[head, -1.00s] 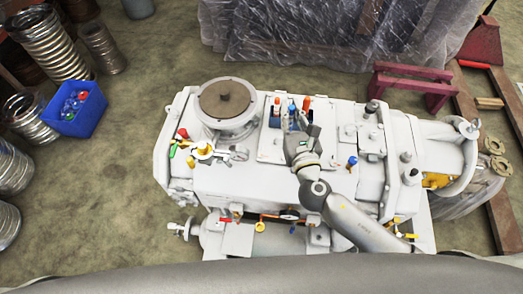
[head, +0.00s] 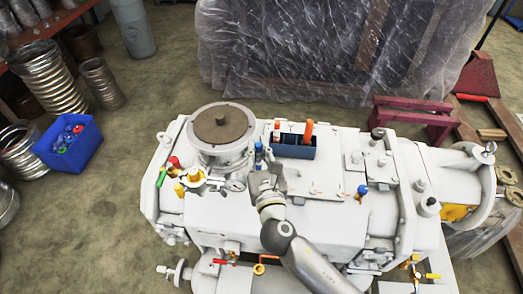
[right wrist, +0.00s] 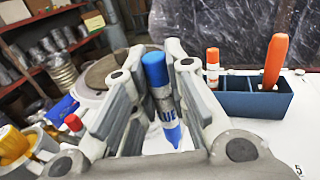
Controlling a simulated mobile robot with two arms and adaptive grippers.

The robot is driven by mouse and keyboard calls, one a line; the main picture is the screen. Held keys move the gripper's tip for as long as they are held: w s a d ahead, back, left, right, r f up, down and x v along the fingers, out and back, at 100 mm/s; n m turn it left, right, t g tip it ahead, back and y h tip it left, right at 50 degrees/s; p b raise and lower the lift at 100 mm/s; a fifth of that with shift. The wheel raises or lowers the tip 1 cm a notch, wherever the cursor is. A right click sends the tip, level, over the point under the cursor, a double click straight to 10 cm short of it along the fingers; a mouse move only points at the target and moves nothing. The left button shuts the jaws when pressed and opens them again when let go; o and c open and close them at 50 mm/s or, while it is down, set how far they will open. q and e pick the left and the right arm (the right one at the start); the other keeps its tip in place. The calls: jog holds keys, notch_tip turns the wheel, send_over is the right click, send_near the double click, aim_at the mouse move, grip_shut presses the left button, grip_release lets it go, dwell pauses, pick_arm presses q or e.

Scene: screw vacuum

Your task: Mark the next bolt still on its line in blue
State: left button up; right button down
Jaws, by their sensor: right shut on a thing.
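My right gripper (head: 260,168) is shut on a blue marker (head: 258,154), above the white machine (head: 270,222) and left of the dark blue caddy. In the right wrist view the blue marker (right wrist: 162,98) stands a little tilted between the fingers, with blue lettering on its white label and a blue tip pointing down. White plates with bolts (head: 313,190) lie on the machine's top. Any marked lines on the bolts are too small to make out. A label reading 5 shows at the wrist view's lower right edge. My left gripper is not in view.
The caddy (head: 318,153) holds an orange-capped marker (head: 277,128) and an orange-handled tool (head: 308,131). A round flange (head: 195,120) and coloured valves (head: 192,175) stand left of the gripper. A small blue valve (head: 362,190) sticks up at the right.

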aim_at(259, 168)
jog(key=shift+p, duration=0.35)
notch_tip(259, 168, down, 5)
jog(key=b, duration=0.4)
jog(key=shift+r, duration=0.1)
dwell(0.6)
jog(key=shift+f+b, duration=0.3)
jog(key=shift+f, duration=0.35)
dwell(0.5)
jog(key=shift+r, duration=0.1)
dwell(0.5)
notch_tip(259, 168, up, 6)
jog(key=p, duration=0.6)
